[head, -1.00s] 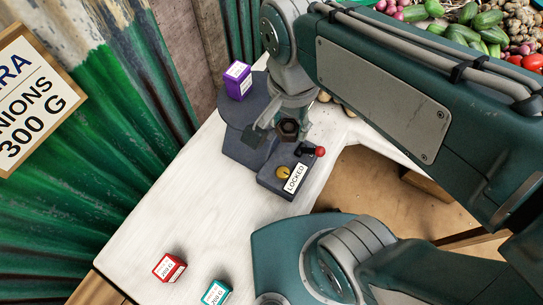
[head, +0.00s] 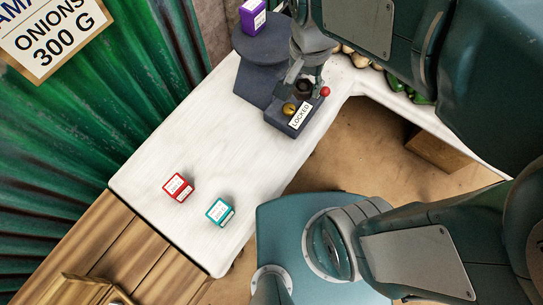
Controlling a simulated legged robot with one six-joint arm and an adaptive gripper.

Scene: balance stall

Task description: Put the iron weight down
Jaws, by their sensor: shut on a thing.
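My gripper (head: 304,84) reaches down over the dark balance at the top middle of the head view. It is shut on the dark iron weight (head: 304,88), which shows between the fingers. The weight is above or at the near part of the balance; I cannot tell whether it touches anything. The balance has a dark round platform (head: 262,62) and a lower box (head: 281,121) with a LOCKED label (head: 301,115), a brass knob (head: 289,109) and a red-tipped lever (head: 325,91). My arm hides part of it.
A purple box (head: 253,17) stands on the round platform. A sign reading ONIONS 300 G (head: 52,38) hangs at upper left. Vegetables lie at upper right.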

